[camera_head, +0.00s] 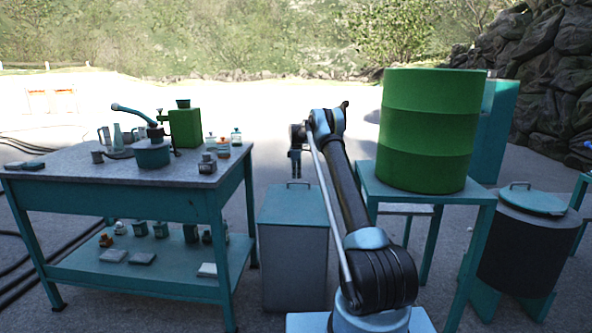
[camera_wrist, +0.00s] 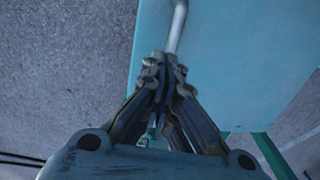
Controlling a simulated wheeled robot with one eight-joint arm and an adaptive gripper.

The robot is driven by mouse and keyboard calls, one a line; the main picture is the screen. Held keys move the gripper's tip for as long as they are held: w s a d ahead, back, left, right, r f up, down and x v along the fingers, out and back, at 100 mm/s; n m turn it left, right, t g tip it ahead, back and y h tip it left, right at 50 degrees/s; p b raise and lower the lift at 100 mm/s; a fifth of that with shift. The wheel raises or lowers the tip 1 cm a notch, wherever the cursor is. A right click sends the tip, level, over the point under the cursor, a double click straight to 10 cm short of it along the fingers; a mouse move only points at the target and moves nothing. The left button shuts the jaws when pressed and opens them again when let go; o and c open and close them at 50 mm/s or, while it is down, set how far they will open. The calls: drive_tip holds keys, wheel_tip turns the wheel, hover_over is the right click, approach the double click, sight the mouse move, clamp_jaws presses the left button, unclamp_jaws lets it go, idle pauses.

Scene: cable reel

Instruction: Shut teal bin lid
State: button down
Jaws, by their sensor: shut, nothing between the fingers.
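A grey box-shaped bin (camera_head: 294,262) stands mid-picture in the head view, between the workbench and the barrel table. Its flat teal lid (camera_head: 280,208) lies over the top and looks level; whether it is fully seated I cannot tell. The lid carries a thin metal handle (camera_head: 309,183). In the wrist view the teal lid (camera_wrist: 225,75) spreads right of centre, and the handle (camera_wrist: 178,28) runs up from my fingertips. My gripper (camera_head: 295,176) points down above the handle. Its fingers (camera_wrist: 165,62) are shut and empty; contact with the handle is unclear.
A workbench (camera_head: 110,187) with tools and jars stands left. A green barrel (camera_head: 425,130) sits on a teal table (camera_head: 480,197) at right. A dark round bin (camera_head: 522,245) with a round teal lid (camera_head: 532,200) stands beyond it. Cables lie on the ground at far left.

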sight(296, 186)
drive_tip(key=f, duration=0.2)
drive_tip(key=w+f, duration=0.1)
drive_tip(key=f, duration=0.1)
drive_tip(key=w+f, duration=0.1)
drive_tip(key=f, duration=0.2)
drive_tip(key=shift+r, duration=0.1)
idle(0.4)
